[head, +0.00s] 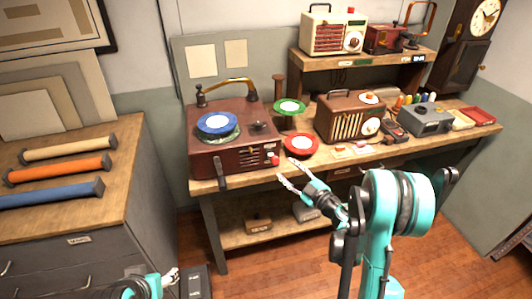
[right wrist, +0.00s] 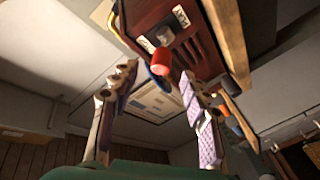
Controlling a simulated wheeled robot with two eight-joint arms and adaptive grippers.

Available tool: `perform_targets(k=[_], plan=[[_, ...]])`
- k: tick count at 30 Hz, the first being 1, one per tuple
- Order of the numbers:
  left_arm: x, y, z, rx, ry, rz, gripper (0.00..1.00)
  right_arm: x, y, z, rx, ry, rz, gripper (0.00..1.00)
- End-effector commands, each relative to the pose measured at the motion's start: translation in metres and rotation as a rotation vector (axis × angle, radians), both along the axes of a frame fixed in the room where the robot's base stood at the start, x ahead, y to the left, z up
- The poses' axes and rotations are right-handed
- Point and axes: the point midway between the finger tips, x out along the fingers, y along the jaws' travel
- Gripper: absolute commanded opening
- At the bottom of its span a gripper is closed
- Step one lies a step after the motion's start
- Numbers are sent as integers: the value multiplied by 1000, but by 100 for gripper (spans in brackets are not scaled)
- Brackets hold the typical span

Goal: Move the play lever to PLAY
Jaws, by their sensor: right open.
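The dark red record player (head: 205,157) stands on the left of the workbench with a blue disc (head: 217,122) on its top. My right gripper (head: 292,173) is open, in front of and slightly right of the lever. In the right wrist view, the red tip (right wrist: 160,62) shows between the spread fingers, ahead of them, with no clear contact. My left gripper (head: 171,277) is low at the bottom, its jaws unclear.
A green disc (head: 289,107) on a spool and a red disc (head: 301,145) are right of the player. A brown radio (head: 345,118) and a grey device (head: 425,119) stand farther right. A dark handle (head: 220,172) hangs at the player's front left. Floor before the bench is open.

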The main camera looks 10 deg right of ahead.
Motion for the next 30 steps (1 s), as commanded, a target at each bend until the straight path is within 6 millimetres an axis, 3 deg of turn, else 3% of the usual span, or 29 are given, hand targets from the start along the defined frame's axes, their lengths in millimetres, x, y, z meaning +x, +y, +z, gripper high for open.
perform_targets(k=[15,26,30], plan=[[0,0,-15,0,0,0,59,62,30,-4,-4,3,8,46],[0,0,-15,0,0,0,59,70,33,-3,-4,3,7,46],[0,0,-15,0,0,0,59,69,33,-3,-4,3,7,14]])
